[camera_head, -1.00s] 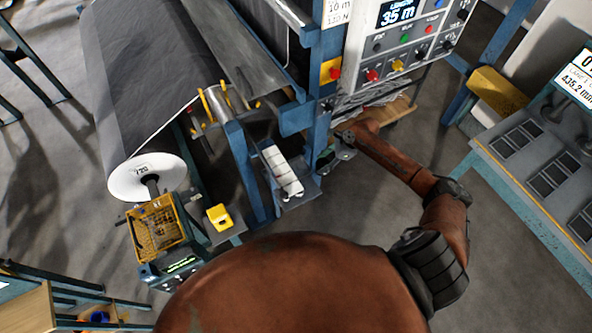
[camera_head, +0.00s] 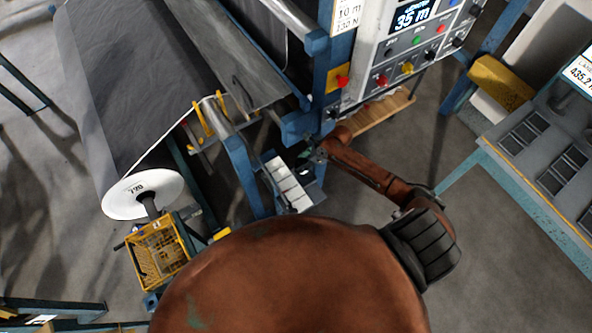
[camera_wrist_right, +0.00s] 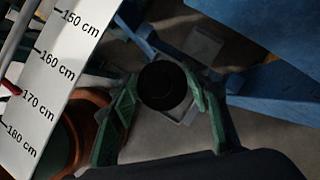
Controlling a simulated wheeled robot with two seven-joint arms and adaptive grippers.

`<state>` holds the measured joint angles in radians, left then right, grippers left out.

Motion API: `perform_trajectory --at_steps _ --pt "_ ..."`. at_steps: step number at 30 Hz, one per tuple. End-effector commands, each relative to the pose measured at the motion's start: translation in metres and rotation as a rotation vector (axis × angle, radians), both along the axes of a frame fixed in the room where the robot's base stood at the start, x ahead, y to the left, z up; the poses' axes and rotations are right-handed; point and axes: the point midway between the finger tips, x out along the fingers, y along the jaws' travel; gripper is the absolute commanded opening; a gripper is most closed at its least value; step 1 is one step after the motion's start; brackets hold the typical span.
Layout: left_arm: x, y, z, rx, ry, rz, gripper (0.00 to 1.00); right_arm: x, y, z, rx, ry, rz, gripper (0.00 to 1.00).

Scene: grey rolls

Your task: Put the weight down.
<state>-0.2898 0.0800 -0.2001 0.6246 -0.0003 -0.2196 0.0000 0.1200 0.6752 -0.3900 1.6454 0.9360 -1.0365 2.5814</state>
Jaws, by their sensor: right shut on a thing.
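The weight (camera_wrist_right: 162,86) is a dark round piece, seen end-on between the green fingers of my right gripper (camera_wrist_right: 163,97) in the right wrist view. The gripper is shut on it. A pale square-edged surface (camera_wrist_right: 185,117) shows behind the weight; I cannot tell whether they touch. In the head view my right gripper (camera_head: 314,155) is small, beside the blue machine frame below the control panel, and the weight cannot be made out there. My left gripper is not in view.
A white scale marked in centimetres (camera_wrist_right: 50,80) stands close on the left in the wrist view, with blue beams (camera_wrist_right: 275,95) on the right. The head view shows a grey roll (camera_head: 130,80), a yellow crate (camera_head: 158,252), a control panel (camera_head: 410,45) and open floor at right.

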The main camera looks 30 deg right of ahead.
Motion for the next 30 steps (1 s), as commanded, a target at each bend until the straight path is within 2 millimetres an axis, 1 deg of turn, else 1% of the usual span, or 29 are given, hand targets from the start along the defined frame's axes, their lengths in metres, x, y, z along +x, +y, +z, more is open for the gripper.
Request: perform_trajectory --at_steps 2,5,9,12,14,19,24,27,30 --pt "0.002 0.000 0.000 0.000 -0.002 0.000 1.00 0.002 0.002 -0.001 0.002 -0.004 0.000 0.00" --pt "0.000 0.000 -0.001 0.000 0.000 0.000 1.00 0.002 0.002 -0.013 0.001 -0.004 0.002 0.00" --pt "-0.016 0.000 -0.004 0.000 0.018 0.004 1.00 0.003 0.003 -0.036 0.000 -0.004 0.002 0.00" --pt "-0.026 0.001 -0.006 0.002 0.032 0.007 1.00 0.003 0.003 -0.049 0.001 -0.005 0.002 0.00" --pt "-0.028 0.001 -0.007 0.002 0.035 0.007 1.00 0.003 0.003 -0.054 0.002 -0.006 0.002 0.00" --pt "-0.022 0.001 -0.008 0.001 0.028 0.006 1.00 0.003 0.002 -0.064 0.002 -0.007 0.001 0.00" --pt "-0.010 0.000 -0.011 0.000 0.012 0.003 1.00 0.002 0.001 -0.085 0.000 -0.004 -0.001 0.00" --pt "-0.006 0.000 -0.012 0.000 0.006 0.002 1.00 0.002 0.001 -0.094 0.001 -0.005 0.000 0.00" --pt "-0.005 0.000 -0.012 -0.001 0.005 0.002 1.00 0.003 0.001 -0.097 0.001 -0.007 0.001 0.00"
